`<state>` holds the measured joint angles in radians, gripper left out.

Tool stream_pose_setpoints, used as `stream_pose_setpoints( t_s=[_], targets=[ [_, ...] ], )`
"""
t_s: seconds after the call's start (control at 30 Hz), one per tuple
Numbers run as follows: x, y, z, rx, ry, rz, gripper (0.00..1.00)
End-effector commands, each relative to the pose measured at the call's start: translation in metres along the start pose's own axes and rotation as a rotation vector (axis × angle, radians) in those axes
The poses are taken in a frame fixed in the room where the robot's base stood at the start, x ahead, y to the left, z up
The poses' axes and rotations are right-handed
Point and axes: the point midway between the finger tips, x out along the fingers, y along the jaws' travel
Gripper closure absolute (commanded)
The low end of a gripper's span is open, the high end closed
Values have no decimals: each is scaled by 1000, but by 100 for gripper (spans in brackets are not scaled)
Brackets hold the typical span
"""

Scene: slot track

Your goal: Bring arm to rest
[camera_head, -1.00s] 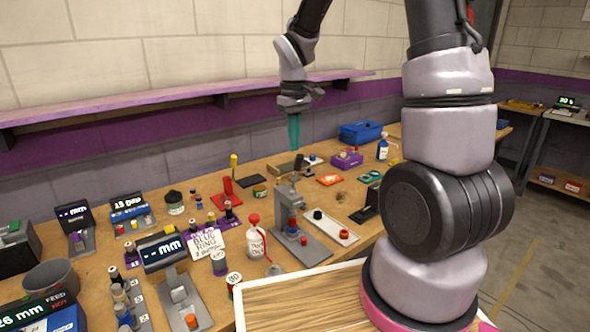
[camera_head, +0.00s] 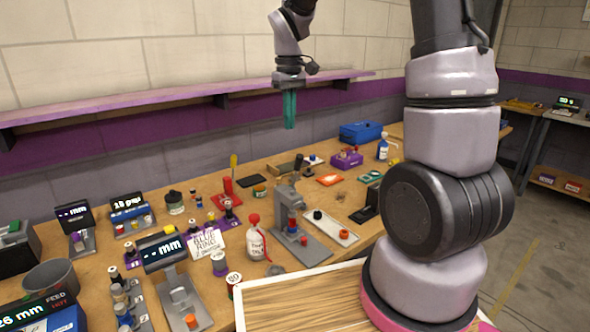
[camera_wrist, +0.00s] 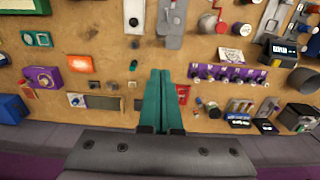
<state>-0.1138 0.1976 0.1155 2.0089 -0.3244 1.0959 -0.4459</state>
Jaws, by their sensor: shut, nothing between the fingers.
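My gripper (camera_head: 290,110) has teal fingers that point down. It hangs in the air above the back of the workbench, in front of the purple band on the wall. In the wrist view its two fingers (camera_wrist: 160,95) lie side by side, shut, with nothing held between them. The bench lies well below the fingertips. My arm comes from the right side of the head view, passes out of the top, and comes back in to the gripper.
The workbench (camera_head: 150,204) is crowded with gauges, bottles and small trays. A grey press-like fixture (camera_head: 284,205) stands near the middle. A purple shelf (camera_head: 170,103) runs along the wall behind the gripper. A blue bin (camera_head: 360,132) sits at the back right.

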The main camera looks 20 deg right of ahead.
Motion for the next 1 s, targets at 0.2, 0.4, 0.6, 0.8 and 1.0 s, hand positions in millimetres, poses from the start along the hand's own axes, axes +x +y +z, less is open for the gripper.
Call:
stream_pose_setpoints(
  t_s=[0.2,0.4,0.6,0.8,1.0],
  targets=[
    [-6,0,-2,0,-1,0,100],
    [-6,0,-2,0,-1,0,100],
    [-22,2,9,43,36,2,100],
    [-70,3,54,202,170,-6,100],
    [-109,-1,108,386,324,-39,100]
  ],
)
